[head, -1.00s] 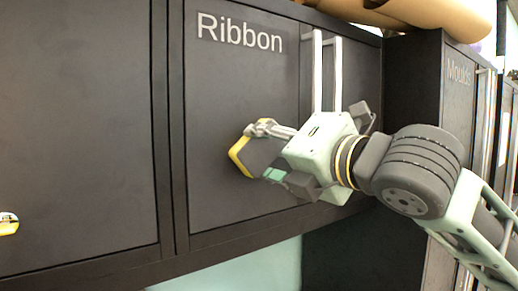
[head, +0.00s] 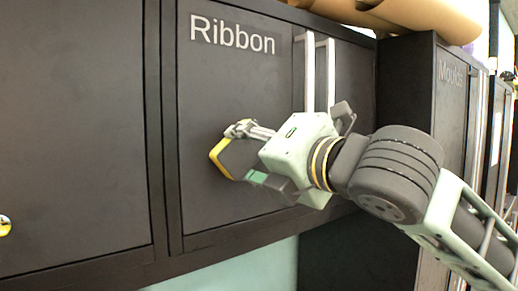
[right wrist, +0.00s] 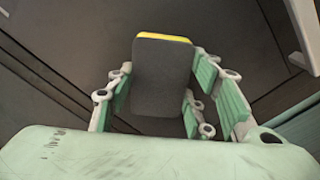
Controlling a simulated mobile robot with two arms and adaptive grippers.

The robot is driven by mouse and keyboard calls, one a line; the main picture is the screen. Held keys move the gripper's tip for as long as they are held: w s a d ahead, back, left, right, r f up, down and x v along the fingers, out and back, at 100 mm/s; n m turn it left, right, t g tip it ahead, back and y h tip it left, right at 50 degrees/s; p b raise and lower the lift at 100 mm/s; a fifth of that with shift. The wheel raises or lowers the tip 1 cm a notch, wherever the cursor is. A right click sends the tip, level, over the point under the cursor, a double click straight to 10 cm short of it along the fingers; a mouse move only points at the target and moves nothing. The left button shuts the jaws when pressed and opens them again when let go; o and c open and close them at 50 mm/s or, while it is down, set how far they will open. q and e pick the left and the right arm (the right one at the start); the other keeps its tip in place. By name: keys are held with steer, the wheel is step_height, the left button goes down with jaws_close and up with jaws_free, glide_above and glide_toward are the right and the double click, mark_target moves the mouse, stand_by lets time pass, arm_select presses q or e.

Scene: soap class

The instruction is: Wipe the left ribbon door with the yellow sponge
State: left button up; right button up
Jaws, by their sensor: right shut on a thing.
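The left ribbon door (head: 225,90) is a dark panel with a white "Ribbon" label and a vertical handle (head: 309,75) at its right edge. My right gripper (head: 240,158) is in front of the door's lower middle, shut on the yellow sponge (head: 219,160). The sponge has a dark grey body and a yellow face turned toward the door. In the right wrist view the sponge (right wrist: 163,80) sits between the fingers with its yellow edge at the far end. I cannot tell whether it touches the door. My left gripper is not in view.
A second handle (head: 330,75) belongs to the door on the right. A "Moulds" cabinet (head: 450,120) stands farther right. Brown rolls (head: 400,15) lie on top of the cabinets. A pale wall (head: 240,270) shows below the cabinet's lower edge.

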steer(key=shift+v, duration=2.85)
steer(key=shift+a, duration=0.1)
steer(key=v, duration=0.3)
steer(key=shift+s, duration=0.1)
